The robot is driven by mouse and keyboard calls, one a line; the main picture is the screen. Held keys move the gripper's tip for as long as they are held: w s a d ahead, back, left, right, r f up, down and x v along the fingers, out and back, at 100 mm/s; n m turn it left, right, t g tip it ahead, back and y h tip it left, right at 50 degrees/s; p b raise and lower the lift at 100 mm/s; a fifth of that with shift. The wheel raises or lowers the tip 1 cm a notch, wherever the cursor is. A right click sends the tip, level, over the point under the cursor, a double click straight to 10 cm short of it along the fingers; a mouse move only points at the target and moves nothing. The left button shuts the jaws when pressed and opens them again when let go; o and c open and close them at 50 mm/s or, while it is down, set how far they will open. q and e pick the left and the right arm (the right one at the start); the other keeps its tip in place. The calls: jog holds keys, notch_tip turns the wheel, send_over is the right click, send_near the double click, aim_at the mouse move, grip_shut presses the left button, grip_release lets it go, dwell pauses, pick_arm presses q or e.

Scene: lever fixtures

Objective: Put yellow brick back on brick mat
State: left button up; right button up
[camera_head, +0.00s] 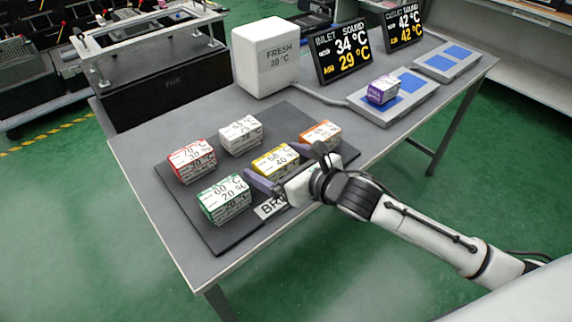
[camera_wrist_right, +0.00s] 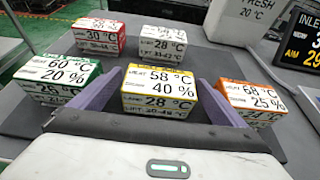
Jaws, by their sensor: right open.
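The yellow brick (camera_head: 275,161) sits on the dark brick mat (camera_head: 222,238), between the green and orange bricks. In the right wrist view the yellow brick (camera_wrist_right: 160,90) stands upright between the purple fingers of my right gripper (camera_wrist_right: 152,95). My right gripper (camera_head: 292,170) is open, with one finger on each side of the yellow brick. I cannot tell whether the fingers touch it. The front of the mat and part of its label are hidden by my right gripper. My left gripper is not in view.
On the mat stand a green brick (camera_head: 225,199), a red brick (camera_head: 192,160), a white brick (camera_head: 240,134) and an orange brick (camera_head: 320,134). A purple brick (camera_head: 382,90) sits on a tray with blue pads (camera_head: 418,100). A white FRESH box (camera_head: 265,57) stands behind.

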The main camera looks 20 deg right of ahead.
jog(key=v, duration=1.2)
